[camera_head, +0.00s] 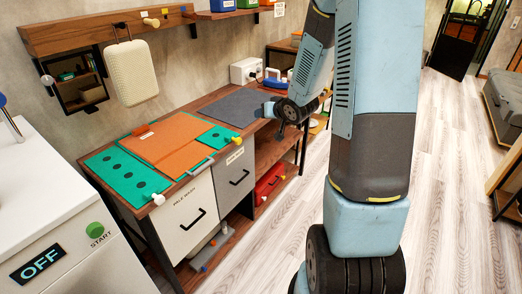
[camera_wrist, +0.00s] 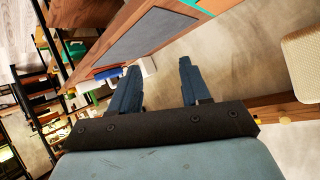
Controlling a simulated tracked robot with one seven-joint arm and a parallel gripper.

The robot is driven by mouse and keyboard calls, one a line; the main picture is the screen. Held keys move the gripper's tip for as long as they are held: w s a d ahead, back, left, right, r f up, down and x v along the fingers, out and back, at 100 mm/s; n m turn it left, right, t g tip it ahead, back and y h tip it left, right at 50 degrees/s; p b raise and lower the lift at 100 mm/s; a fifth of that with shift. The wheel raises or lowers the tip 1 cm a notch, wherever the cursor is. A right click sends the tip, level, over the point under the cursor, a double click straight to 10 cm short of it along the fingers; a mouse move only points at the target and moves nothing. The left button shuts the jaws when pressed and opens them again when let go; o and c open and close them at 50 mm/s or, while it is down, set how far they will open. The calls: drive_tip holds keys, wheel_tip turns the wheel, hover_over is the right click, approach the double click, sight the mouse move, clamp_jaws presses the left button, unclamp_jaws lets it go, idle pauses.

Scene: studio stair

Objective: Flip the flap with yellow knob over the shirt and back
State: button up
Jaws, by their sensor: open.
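An orange shirt (camera_head: 168,141) lies flat on a teal folding board with dark round holes, whose left panel (camera_head: 126,177) and right panel (camera_head: 222,138) show on the wooden bench. A white knob (camera_head: 158,199) is at the board's front left corner.
A grey mat (camera_head: 233,108) lies between the board and my arm. A white box (camera_head: 245,71) stands behind it. A cream padded thing (camera_head: 130,73) hangs from the wall rail above the bench. A white machine (camera_head: 45,190) stands at the left. Open floor lies at the right.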

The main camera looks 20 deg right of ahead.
wheel_tip(320, 180, down, 8)
drive_tip(key=w+a+m+y, duration=0.1)
drive_tip(key=a+y, duration=0.1)
drive_tip(key=y, duration=0.2)
drive_tip(key=m+t+y, duration=0.3)
drive_tip(key=y, duration=0.1)
approach(239, 139)
drive_tip(key=f, duration=0.1)
drive_tip(key=x, duration=1)
drive_tip(key=shift+w+d+f, duration=0.1)
drive_tip(key=shift+w+d, duration=0.1)
drive_tip(key=c, duration=0.7)
drive_tip(key=shift+s+a+r+n, duration=0.1)
drive_tip(key=shift+r+n, duration=0.9)
drive_tip(key=shift+n, duration=0.6)
